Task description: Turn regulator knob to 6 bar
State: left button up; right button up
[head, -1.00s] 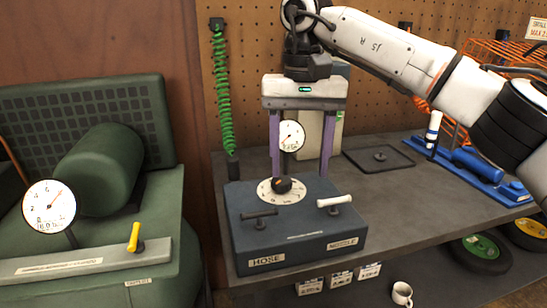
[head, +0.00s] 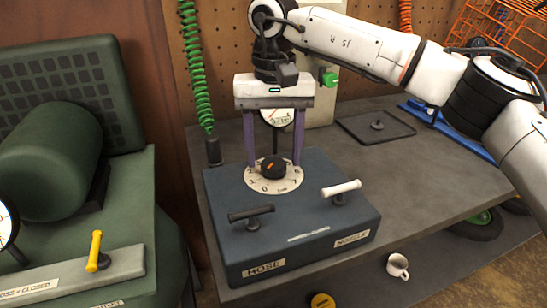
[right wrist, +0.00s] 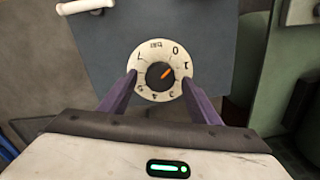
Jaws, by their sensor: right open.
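The black regulator knob (head: 274,168) with an orange pointer mark sits on a round white dial (head: 287,184) on the blue-grey box (head: 300,222). In the right wrist view the knob (right wrist: 160,75) shows its orange mark pointing up and right, between 0 and 1. My right gripper (head: 275,164) is open, its purple fingers standing on either side of the knob, apart from it. A pressure gauge (head: 278,116) behind the box is partly hidden by the gripper; its reading cannot be made out. My left gripper is not in view.
A black-handled valve (head: 250,213) labelled HOSE and a white-handled valve (head: 341,189) labelled NOZZLE stand on the box. A green compressor (head: 60,160) with a yellow lever (head: 95,251) is at left. A dark tray (head: 375,126) lies on the bench behind.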

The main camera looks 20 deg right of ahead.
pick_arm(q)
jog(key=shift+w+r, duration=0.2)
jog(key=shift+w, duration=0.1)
pick_arm(e)
jog(key=shift+f, duration=0.6)
jog(key=c, duration=1)
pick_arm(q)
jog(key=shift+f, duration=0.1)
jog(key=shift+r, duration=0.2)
pick_arm(e)
jog(key=shift+m, duration=0.3)
